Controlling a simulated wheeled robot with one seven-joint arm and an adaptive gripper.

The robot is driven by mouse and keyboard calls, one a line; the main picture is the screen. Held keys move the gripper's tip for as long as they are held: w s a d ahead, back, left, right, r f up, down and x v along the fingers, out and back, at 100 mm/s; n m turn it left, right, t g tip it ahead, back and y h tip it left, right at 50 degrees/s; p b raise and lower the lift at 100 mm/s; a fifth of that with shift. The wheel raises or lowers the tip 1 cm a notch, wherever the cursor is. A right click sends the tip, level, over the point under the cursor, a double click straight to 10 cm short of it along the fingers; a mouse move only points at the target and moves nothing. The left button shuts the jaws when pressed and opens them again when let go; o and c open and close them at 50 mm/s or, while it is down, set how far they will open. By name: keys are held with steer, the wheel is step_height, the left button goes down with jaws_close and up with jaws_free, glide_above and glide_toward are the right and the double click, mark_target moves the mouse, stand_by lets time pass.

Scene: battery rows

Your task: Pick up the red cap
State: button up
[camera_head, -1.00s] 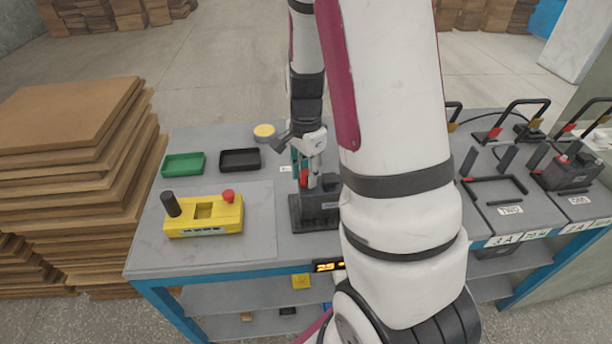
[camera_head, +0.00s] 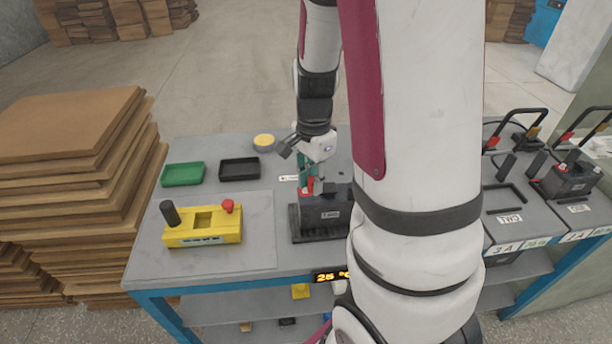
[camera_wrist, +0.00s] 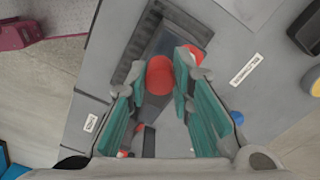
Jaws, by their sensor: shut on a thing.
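The red cap (camera_wrist: 159,76) sits between the two teal-sided fingers of my gripper (camera_wrist: 156,84) in the wrist view, and the fingers are closed on it. In the head view the gripper (camera_head: 307,180) points down over the left end of a dark battery (camera_head: 322,215), with red showing at its fingertips. The battery also shows behind the cap in the wrist view (camera_wrist: 165,45). A second red part (camera_wrist: 197,53) shows just beyond the right finger. I cannot tell whether the cap still touches the battery.
A yellow box (camera_head: 205,232) with a black knob and red button stands left on the grey table (camera_head: 262,262). A green tray (camera_head: 183,174), a black tray (camera_head: 239,169) and a yellow-topped round thing (camera_head: 264,141) lie behind. More batteries (camera_head: 568,180) stand right.

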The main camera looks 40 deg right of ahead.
steer(key=s+a+r+p, duration=0.1)
steer(key=s+a+p, duration=0.1)
steer(key=s, duration=0.7)
steer(key=shift+s+a+r+p, duration=0.25)
steer(key=shift+s+a+p, duration=0.1)
steer(key=shift+p, duration=0.15)
steer(key=shift+s+r+p, duration=0.1)
steer(key=shift+s+p, duration=0.05)
steer(key=shift+p, duration=0.7)
steer(key=s+p, duration=0.1)
steer(key=p, duration=0.3)
steer(key=shift+s+a+p, duration=0.2)
steer(key=shift+s+p, duration=0.15)
steer(key=shift+s, duration=0.05)
steer(key=shift+f, duration=0.25)
